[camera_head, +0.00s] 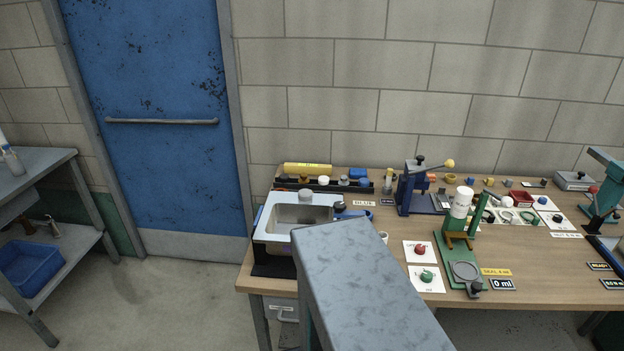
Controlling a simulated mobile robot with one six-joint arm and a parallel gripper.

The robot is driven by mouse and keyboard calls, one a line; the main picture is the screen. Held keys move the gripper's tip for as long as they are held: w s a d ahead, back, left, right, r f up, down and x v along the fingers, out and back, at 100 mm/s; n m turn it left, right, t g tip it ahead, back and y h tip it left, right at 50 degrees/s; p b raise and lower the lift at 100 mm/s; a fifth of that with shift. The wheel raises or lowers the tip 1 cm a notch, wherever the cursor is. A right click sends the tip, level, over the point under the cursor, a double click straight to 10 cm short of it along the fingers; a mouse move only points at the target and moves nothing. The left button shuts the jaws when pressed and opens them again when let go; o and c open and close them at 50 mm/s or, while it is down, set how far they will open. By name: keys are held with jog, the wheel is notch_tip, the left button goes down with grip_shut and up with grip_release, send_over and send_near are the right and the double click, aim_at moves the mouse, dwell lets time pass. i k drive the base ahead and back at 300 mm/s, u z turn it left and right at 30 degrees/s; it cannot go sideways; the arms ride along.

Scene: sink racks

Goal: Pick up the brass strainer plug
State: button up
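I cannot pick out the brass strainer plug with certainty. A small brass-coloured round piece (450,178) lies at the back of the wooden bench, right of the blue press, but it is too small to identify. The sink (300,216) is a pale unit with a grey basin at the bench's left end. A rack (325,186) behind it holds several small round and block-shaped parts and a yellow cylinder (307,169). My gripper is not in view.
A large grey slab (365,285) rises in front of the bench and hides part of it. A blue lever press (410,190) and a green stand with a white bottle (461,203) stand on the wooden bench (520,240). Floor (190,300) is clear at left.

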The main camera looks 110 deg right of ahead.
aim_at(303, 179)
jog(key=k, duration=0.85)
jog(key=z, duration=3.8)
jog(key=i, duration=0.05)
jog(key=u, duration=2.4)
jog(key=i, duration=1)
jog(key=z, duration=0.05)
jog(key=k, duration=0.3)
jog(key=z, duration=0.05)
